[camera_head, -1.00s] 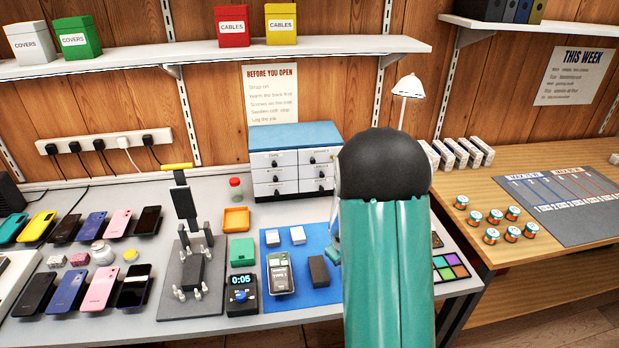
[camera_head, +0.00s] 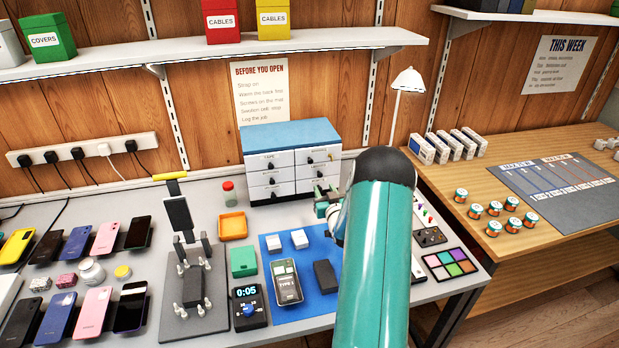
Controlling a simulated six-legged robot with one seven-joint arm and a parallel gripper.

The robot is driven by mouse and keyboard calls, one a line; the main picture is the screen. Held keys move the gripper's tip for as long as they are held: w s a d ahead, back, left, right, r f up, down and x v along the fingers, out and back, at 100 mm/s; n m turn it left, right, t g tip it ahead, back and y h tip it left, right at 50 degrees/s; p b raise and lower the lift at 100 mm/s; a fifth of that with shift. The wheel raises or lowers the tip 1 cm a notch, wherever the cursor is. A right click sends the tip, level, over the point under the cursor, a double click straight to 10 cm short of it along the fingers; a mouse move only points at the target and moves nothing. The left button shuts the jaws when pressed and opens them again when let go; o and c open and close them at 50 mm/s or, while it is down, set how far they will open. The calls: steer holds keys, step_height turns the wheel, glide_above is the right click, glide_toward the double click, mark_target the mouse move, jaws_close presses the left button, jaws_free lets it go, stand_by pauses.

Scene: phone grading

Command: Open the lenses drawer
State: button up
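A small drawer cabinet (camera_head: 292,160) with a blue top stands at the back of the grey bench. It has two columns of white drawers with dark knobs and small labels. The labels are too small to read surely, so I cannot tell which is the lenses drawer. The drawers I can see look shut. My gripper (camera_head: 322,196) is in front of the lower right drawers, at the end of my teal arm. It hides part of the right column's bottom. I cannot tell whether it touches a knob or how far its fingers are apart.
A blue mat (camera_head: 310,290) holds a phone, white boxes and a dark block. An orange tray (camera_head: 233,226) and a red-capped jar (camera_head: 228,193) stand left of the cabinet. A phone stand (camera_head: 190,322) is further left. A lamp (camera_head: 404,88) rises behind, to the right.

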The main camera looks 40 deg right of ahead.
mark_target(320, 176)
steer(key=x, duration=0.3)
steer(key=d+x, duration=0.1)
steer(key=x, duration=0.3)
steer(key=shift+s+a+r, duration=0.1)
steer(key=shift+s+r, duration=0.15)
steer(key=shift+s, duration=0.05)
steer(key=shift+w+f, duration=0.1)
steer(key=shift+w, duration=0.15)
jaws_close()
